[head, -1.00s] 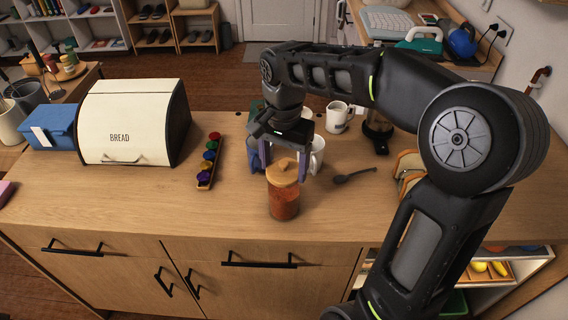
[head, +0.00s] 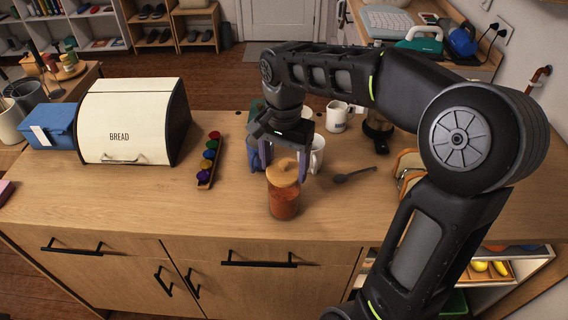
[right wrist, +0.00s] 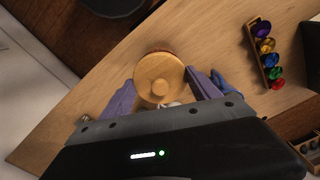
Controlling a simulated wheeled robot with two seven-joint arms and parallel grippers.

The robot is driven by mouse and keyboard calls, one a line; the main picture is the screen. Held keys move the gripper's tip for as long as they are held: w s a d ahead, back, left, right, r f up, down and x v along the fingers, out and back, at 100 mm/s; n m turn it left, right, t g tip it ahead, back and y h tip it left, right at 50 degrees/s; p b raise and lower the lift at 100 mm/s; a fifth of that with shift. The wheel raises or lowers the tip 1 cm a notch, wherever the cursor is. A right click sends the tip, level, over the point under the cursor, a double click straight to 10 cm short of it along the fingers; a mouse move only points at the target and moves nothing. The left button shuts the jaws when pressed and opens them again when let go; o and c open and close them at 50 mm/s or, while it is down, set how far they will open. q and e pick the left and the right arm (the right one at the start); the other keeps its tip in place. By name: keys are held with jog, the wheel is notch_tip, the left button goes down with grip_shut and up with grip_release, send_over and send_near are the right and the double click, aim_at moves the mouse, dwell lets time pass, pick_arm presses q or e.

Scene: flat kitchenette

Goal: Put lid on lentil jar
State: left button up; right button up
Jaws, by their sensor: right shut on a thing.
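The lentil jar (head: 284,204) is clear glass with red-orange contents and stands upright near the front edge of the counter. The round wooden lid (head: 283,174) with a small knob is at the jar's mouth; I cannot tell whether it is fully seated. My right gripper (head: 285,164) comes from above and behind and is shut on the lid, its purple fingers on either side. In the right wrist view the lid (right wrist: 159,80) lies between the fingers, with a thin red edge of the jar beyond it. My left gripper is not in view.
A rack of coloured capsules (head: 208,162) and a bread box (head: 130,122) are to the left. A dark spoon (head: 354,174) lies to the right.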

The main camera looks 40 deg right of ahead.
jog(key=o, duration=1.4)
jog(key=shift+o, duration=0.6)
jog(key=shift+r, duration=0.1)
jog(key=shift+r+p, duration=1.95)
jog(key=shift+r, duration=1.5)
grip_shut()
